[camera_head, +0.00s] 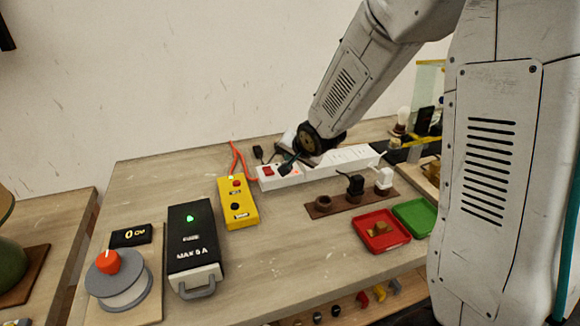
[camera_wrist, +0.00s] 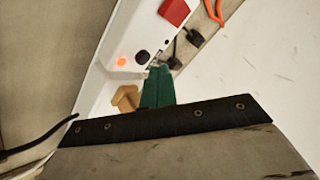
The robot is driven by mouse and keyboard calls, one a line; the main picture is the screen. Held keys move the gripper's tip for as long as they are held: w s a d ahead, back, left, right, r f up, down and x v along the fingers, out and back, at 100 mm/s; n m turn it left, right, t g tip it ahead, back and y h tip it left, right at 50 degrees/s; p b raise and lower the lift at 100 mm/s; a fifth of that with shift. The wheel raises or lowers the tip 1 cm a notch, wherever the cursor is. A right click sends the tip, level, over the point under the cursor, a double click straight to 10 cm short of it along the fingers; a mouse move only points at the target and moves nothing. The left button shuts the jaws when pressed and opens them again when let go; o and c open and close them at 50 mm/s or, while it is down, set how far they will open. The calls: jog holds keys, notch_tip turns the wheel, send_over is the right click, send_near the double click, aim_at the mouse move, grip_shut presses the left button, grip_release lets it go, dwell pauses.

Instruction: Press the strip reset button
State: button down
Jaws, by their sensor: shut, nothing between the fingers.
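The white power strip (camera_head: 340,162) lies at the back of the bench, and its end fills the upper middle of the wrist view (camera_wrist: 133,30). A red rocker switch (camera_head: 268,171) sits at its left end and also shows in the wrist view (camera_wrist: 175,11). A small round black button (camera_wrist: 142,57), seemingly the reset button, sits beside a glowing orange light (camera_wrist: 121,62). My gripper (camera_wrist: 157,72) has green fingers, shut and empty, with tips close to the black button. I cannot tell whether they touch it. In the head view my gripper (camera_head: 290,159) is over the strip's left part.
A yellow box (camera_head: 237,207) and a black MAX 5 A box (camera_head: 194,240) stand left of the strip. A brown holder with plugs (camera_head: 340,204), a red tray (camera_head: 362,235) and a green tray (camera_head: 404,213) lie in front. An orange cord (camera_head: 240,158) runs behind the yellow box.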

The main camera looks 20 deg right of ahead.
jog(key=shift+f, duration=0.1)
jog(key=shift+f, duration=0.35)
jog(key=shift+f, duration=0.35)
dwell(0.6)
dwell(0.4)
jog(key=shift+r, duration=0.8)
jog(key=shift+r, duration=2.5)
